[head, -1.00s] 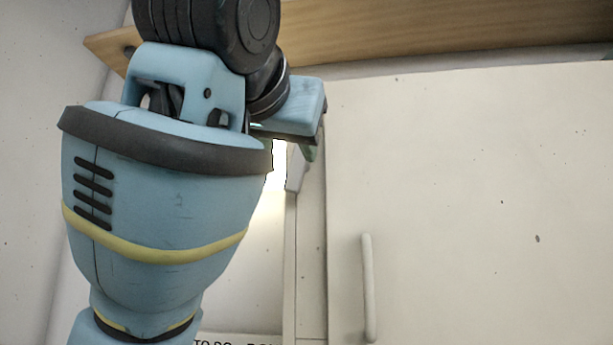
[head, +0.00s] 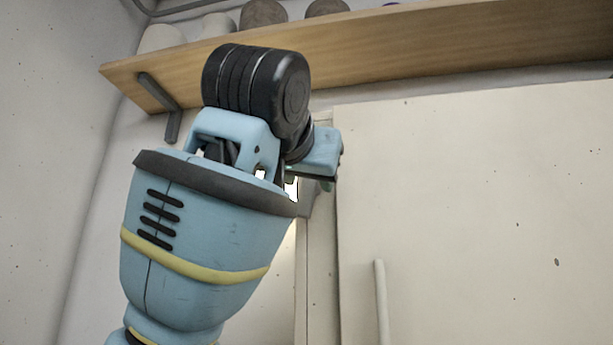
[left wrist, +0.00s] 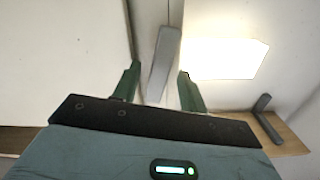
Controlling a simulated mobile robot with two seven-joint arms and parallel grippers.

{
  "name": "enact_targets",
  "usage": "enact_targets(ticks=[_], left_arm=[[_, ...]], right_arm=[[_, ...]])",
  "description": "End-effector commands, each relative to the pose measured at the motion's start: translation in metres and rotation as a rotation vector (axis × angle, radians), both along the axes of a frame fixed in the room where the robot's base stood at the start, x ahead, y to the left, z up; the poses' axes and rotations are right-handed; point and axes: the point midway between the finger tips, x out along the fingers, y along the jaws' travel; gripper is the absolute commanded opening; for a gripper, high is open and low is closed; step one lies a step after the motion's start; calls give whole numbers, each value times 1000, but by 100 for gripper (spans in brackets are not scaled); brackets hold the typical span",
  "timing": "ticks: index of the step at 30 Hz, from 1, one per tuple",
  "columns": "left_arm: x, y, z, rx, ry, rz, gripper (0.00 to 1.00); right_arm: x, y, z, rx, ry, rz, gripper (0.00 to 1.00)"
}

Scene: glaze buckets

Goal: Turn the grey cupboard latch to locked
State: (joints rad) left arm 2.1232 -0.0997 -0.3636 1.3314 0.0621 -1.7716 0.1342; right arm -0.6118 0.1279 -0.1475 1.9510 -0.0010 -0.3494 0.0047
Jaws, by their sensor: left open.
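The grey latch (left wrist: 163,62) is a flat bar at the cupboard's edge. In the left wrist view it lies between the two green fingers of my left gripper (left wrist: 159,68), slightly tilted, with a gap to each finger. My left gripper is open, and I cannot tell whether it touches the latch. In the head view only a small part of the latch (head: 306,200) shows below my left gripper (head: 318,183); my wrist hides the rest. The pale cupboard door (head: 460,200) stands to the right, shut. My right gripper is not in view.
A door handle (head: 381,305) runs vertically on the door, below and right of my gripper. A wooden shelf (head: 420,50) with pots crosses above, close to my wrist, with a dark bracket (head: 173,115) at left. A bright panel (left wrist: 222,58) shows beside the latch.

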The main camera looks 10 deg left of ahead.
Motion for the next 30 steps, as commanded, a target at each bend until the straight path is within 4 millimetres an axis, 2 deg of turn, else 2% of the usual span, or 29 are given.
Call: enact_targets(ticks=[10,18,20,30], left_arm=[[4,0,0,0,1,0,41],[4,0,0,0,1,0,6],[4,0,0,0,1,0,0],[4,1,0,50,0,0,0]], right_arm=[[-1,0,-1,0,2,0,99],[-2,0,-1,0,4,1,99],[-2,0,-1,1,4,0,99],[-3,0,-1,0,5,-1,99]])
